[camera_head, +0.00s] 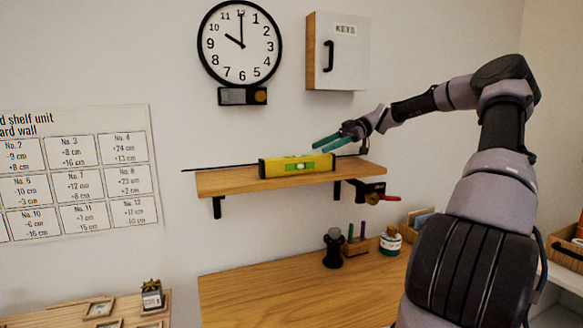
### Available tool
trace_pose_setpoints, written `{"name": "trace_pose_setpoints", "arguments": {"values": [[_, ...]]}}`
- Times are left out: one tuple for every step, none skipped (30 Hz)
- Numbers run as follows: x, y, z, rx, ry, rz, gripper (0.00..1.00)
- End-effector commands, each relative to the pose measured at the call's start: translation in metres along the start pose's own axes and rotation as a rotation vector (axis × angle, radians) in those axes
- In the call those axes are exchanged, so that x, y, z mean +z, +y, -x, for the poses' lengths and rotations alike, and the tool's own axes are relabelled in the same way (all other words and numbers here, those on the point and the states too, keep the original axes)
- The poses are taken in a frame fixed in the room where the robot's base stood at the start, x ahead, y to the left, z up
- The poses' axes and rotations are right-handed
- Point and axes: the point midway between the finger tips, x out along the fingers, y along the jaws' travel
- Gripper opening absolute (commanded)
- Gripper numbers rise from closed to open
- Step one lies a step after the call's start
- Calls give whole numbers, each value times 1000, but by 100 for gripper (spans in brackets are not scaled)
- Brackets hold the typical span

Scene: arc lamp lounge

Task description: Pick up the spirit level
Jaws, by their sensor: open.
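The spirit level (275,168) is a yellow bar with a green vial window. It lies on a wooden wall shelf (230,184), along the shelf's length. My gripper (323,146) comes in from the right with its two teal fingers pointing left. The fingers are open with nothing seen between them. They appear just above the right end of the level; whether they touch it cannot be told from this view.
A clock (240,43) and a white key cabinet (342,52) hang above the shelf. A red-handled tool (375,196) is below the shelf's right end. A wooden desk (290,290) below carries a dark object (333,248) and a small jar (390,243).

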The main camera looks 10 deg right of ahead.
Motion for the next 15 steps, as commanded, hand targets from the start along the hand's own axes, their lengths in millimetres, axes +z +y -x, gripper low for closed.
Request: {"name": "trace_pose_setpoints", "arguments": {"values": [[0, -1, -10, -6, 0, -1, 70], [0, -1, -15, -5, 0, 0, 70], [0, -2, -22, -5, -1, -1, 70], [0, -1, -26, -5, -1, -1, 70], [0, -1, -30, -4, 0, -1, 70], [0, -1, -35, -4, -1, -1, 70], [0, -1, -39, -4, -1, -1, 70], [0, -1, -41, -4, -1, -2, 70], [0, -1, -44, -3, -1, -1, 70], [0, -1, -45, -2, -1, -2, 70], [0, -1, -47, -2, -1, -2, 70], [0, -2, -51, -3, -1, -2, 70], [0, -2, -54, -4, -1, -2, 70], [0, -3, -58, -4, -2, -1, 70], [-1, -4, -64, -4, -1, -2, 70]]}}
